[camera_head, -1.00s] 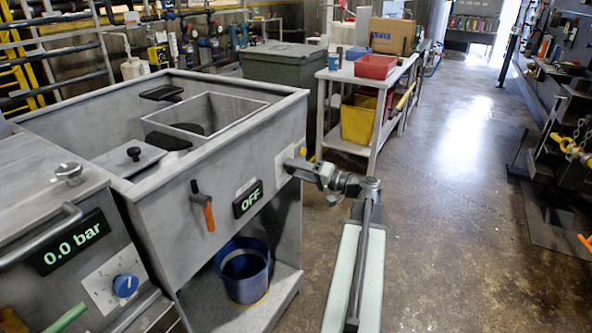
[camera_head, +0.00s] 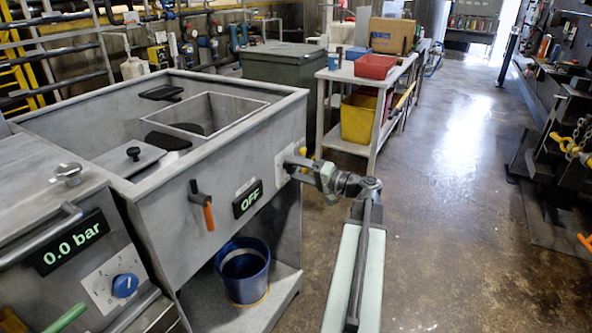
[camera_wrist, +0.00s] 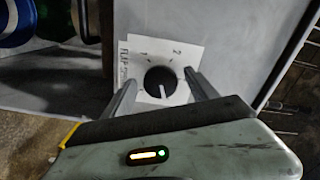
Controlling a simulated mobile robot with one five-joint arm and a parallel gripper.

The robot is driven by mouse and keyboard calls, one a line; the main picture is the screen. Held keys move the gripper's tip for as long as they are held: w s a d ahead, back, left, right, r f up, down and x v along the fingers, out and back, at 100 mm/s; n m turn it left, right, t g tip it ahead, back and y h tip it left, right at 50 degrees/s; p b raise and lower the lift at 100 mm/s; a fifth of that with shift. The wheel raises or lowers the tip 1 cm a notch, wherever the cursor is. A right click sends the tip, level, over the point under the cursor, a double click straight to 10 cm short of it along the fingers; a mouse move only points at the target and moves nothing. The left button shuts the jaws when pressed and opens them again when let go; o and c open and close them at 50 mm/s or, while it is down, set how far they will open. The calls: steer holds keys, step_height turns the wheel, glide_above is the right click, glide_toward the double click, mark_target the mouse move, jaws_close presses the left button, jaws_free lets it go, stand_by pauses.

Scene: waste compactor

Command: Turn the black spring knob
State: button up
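The black knob (camera_wrist: 160,81) sits on a white dial plate (camera_wrist: 188,52) marked 1 and 2, with partly readable lettering at its left. A pale pointer line on the knob points toward the bottom of the wrist view. My gripper (camera_wrist: 158,82) is open, one finger on each side of the knob. A small gap shows at the left finger; contact at the right finger is unclear.
The front also carries an OFF display (camera_head: 248,199) and an orange-handled lever (camera_head: 203,206). A blue bucket (camera_head: 243,272) stands on the shelf below. A 0.0 bar display (camera_head: 72,242) and blue knob (camera_head: 125,285) are at left.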

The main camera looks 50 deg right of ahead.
steer(key=v, duration=0.7)
steer(key=shift+s, duration=0.4)
